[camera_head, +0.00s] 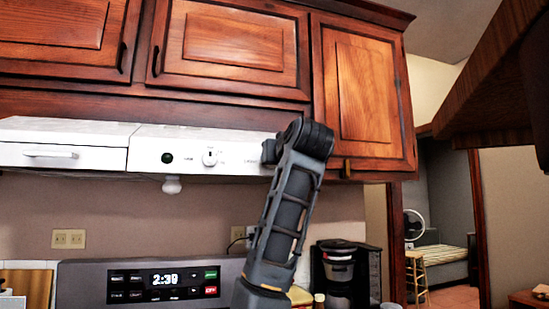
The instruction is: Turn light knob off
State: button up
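The white range hood (100,150) is fixed under the wooden cabinets. Its front panel bears a black round knob (167,158) and, to the right of it, a white knob (210,157) with a dark mark at its top. The small labels are too blurred to read, so I cannot tell which knob is the light's. A pale bulb (172,186) hangs under the hood. My arm rises in front of the hood's right end. A dark part at its upper end (268,151) lies right of both knobs, apart from them in the picture. My gripper's fingers cannot be made out.
Closed wooden cabinets (230,50) are above the hood. A stove panel with a clock (150,281) is below, and a coffee maker (342,270) stands to its right. A dark wooden edge (495,85) juts in at upper right. The space before the knobs looks clear.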

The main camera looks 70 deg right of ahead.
dwell(0.4)
jog(key=o, duration=1)
jog(key=shift+a, duration=0.1)
jog(key=b+v, duration=0.1)
jog(key=v, duration=0.6)
jog(key=shift+s+a+b, duration=0.2)
jog(key=shift+s+b, duration=0.05)
jog(key=shift+b, duration=0.1)
